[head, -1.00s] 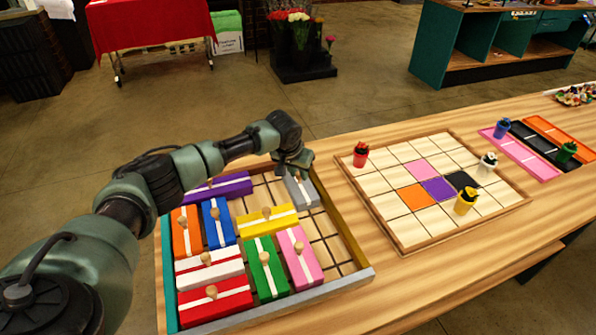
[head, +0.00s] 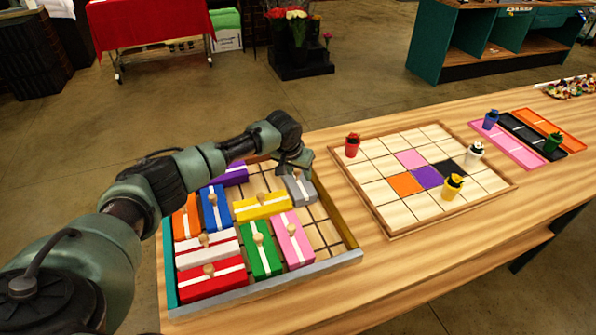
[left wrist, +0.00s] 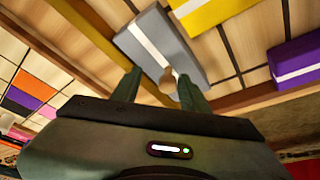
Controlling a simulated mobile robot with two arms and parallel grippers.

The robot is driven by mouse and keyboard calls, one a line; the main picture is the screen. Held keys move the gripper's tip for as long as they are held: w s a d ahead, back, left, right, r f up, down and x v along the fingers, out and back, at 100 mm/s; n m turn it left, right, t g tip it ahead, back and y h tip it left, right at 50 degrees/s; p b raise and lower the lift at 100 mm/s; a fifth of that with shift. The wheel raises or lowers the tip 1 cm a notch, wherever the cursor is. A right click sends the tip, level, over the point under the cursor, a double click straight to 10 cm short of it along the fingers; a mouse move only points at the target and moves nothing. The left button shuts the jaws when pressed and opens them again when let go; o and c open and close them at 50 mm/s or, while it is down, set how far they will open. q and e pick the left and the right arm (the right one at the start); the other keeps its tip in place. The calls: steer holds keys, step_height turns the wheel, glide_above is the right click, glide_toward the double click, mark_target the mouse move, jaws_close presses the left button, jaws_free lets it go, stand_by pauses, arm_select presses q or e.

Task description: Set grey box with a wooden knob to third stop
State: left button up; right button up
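The grey box (head: 300,189) with a white stripe and a wooden knob lies in the far right part of the sliding-block tray (head: 345,238). It also shows in the left wrist view (left wrist: 152,45). My left gripper (head: 294,166) is at the box from the far side. In the left wrist view its two fingers (left wrist: 160,90) are apart, with the wooden knob (left wrist: 167,78) showing in the gap between them. I cannot tell whether either finger touches the knob. My right gripper is not in view. No stop markings can be made out.
A yellow box (head: 262,206) lies left and nearer, a pink box (head: 292,240) nearer, and a purple box (head: 232,174) at the far left. Bare tray floor shows between purple and grey and along the right side. A board with small pots (head: 410,222) stands right.

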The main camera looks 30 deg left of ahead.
arm_select(q)
steer(key=shift+f, duration=0.1)
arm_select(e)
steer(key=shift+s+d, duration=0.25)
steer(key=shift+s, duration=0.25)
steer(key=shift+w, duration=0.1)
arm_select(q)
steer(key=shift+s+r, duration=0.1)
steer(key=shift+r, duration=0.3)
steer(key=b+v, duration=0.1)
steer(key=v, duration=0.6)
steer(key=shift+b, duration=0.3)
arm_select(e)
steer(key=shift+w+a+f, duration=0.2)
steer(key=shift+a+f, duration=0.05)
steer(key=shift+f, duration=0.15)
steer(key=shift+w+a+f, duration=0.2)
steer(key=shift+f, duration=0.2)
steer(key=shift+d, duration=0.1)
